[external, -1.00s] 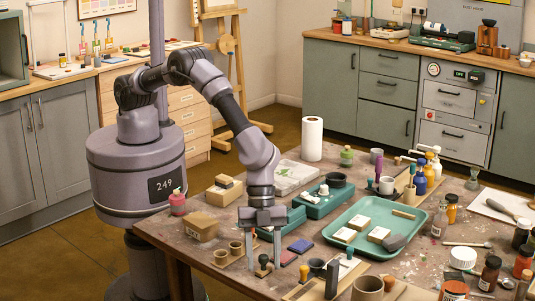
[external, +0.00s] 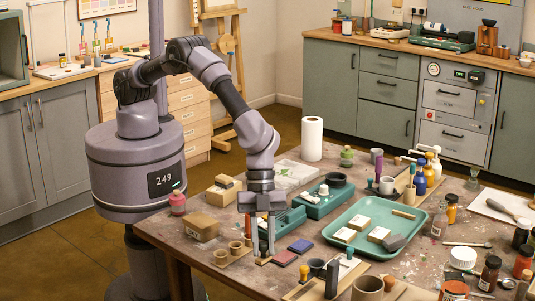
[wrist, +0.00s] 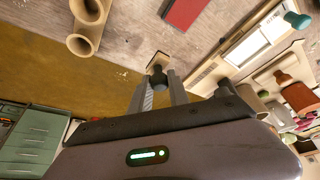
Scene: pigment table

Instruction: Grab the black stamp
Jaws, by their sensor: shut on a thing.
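My gripper (external: 263,252) points straight down at the near left part of the table, its two fingers close together. It is shut on the black stamp, whose dark knob (wrist: 157,77) shows between the fingertips in the wrist view (wrist: 159,85). The stamp's pale base (external: 262,261) shows just under the fingertips in the external view. The fingers cover most of the stamp there. The stamp stands on or very near the table; I cannot tell which.
A dark red pad (external: 285,258) and a blue pad (external: 301,246) lie just right. Tan cups in a holder (external: 235,250) and a cardboard box (external: 201,227) stand left. A teal tray (external: 338,252) with blocks lies farther right. The table's front left edge is close.

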